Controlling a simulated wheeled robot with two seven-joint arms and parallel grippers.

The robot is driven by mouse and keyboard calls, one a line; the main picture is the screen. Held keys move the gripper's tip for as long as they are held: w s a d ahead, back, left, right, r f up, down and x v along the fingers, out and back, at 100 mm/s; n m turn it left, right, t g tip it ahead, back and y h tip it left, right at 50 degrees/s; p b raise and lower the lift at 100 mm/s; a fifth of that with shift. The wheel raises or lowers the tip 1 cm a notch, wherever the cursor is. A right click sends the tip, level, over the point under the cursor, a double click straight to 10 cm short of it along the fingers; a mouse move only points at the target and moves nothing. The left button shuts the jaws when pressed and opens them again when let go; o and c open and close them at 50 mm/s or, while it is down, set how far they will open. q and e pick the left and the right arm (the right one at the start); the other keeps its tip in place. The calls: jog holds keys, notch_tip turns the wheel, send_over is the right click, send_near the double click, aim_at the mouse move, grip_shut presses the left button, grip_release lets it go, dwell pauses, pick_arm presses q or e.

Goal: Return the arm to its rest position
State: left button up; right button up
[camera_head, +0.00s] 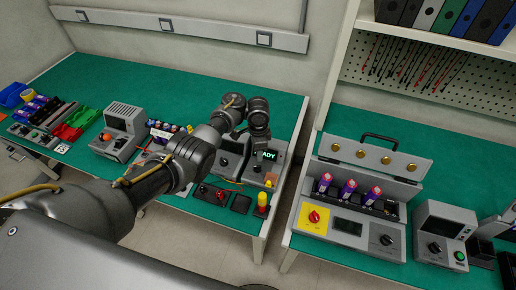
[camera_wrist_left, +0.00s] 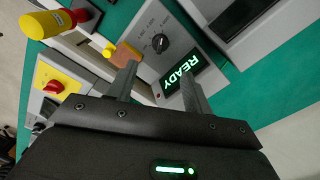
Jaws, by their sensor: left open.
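My left arm (camera_head: 160,180) reaches in from the left over the first green bench. The left gripper (camera_head: 260,135) points down at a grey instrument whose lit display (camera_head: 267,155) is partly hidden behind it. In the left wrist view, the two fingers of the left gripper (camera_wrist_left: 160,82) stand apart with nothing between them. Beyond them is the instrument's panel, with a black knob (camera_wrist_left: 160,43) and a green READY display (camera_wrist_left: 181,74). I cannot tell whether a fingertip touches the panel. My right gripper is in neither view.
A yellow-topped post (camera_head: 262,200) stands at the bench's front right corner. A grey tester (camera_head: 120,130) and coloured parts are to the left. Across a gap, the second bench holds an open case (camera_head: 345,225) with purple cells and another grey instrument (camera_head: 440,235). A pegboard (camera_head: 420,75) stands behind.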

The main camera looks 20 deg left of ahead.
pick_arm(q)
jog(key=shift+f, duration=0.1)
